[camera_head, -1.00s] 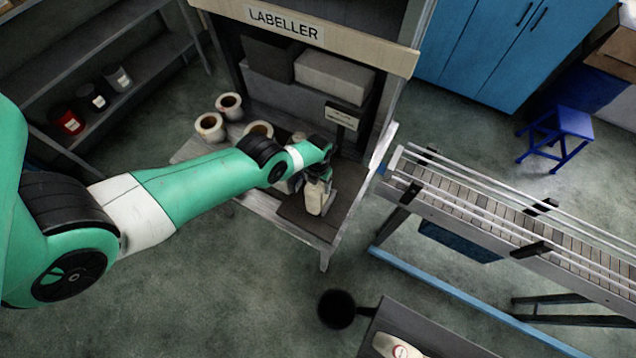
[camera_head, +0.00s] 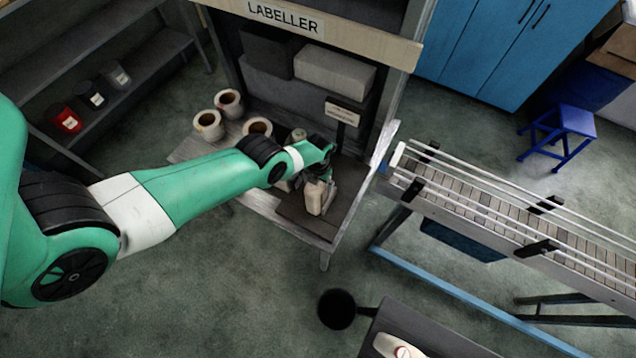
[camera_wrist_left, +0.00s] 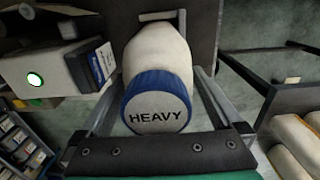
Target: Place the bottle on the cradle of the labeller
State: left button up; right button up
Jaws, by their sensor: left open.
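The bottle (camera_head: 314,198) is cream-white and stands at the front of the labeller bench (camera_head: 268,203), on a dark surface. In the left wrist view its blue cap marked HEAVY (camera_wrist_left: 158,103) faces the camera. My left gripper (camera_head: 320,182) is open, with its two fingers on either side of the bottle. In the wrist view small gaps show between the fingers and the cap. The labeller (camera_head: 345,38) has a pale sign board on its frame. The cradle is not clearly visible; the arm and bottle may hide it. My right gripper is not in view.
Several label rolls (camera_head: 209,124) stand on the bench, left of the bottle. A conveyor with rails (camera_head: 490,208) runs off to the right. Another cream bottle (camera_head: 398,346) lies on a dark table at the bottom. A white box with a green light (camera_wrist_left: 36,79) is beside the bottle.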

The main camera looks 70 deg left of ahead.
pick_arm(q)
notch_tip(320, 180, up, 8)
jog(key=p, duration=0.7)
jog(key=shift+f, duration=0.2)
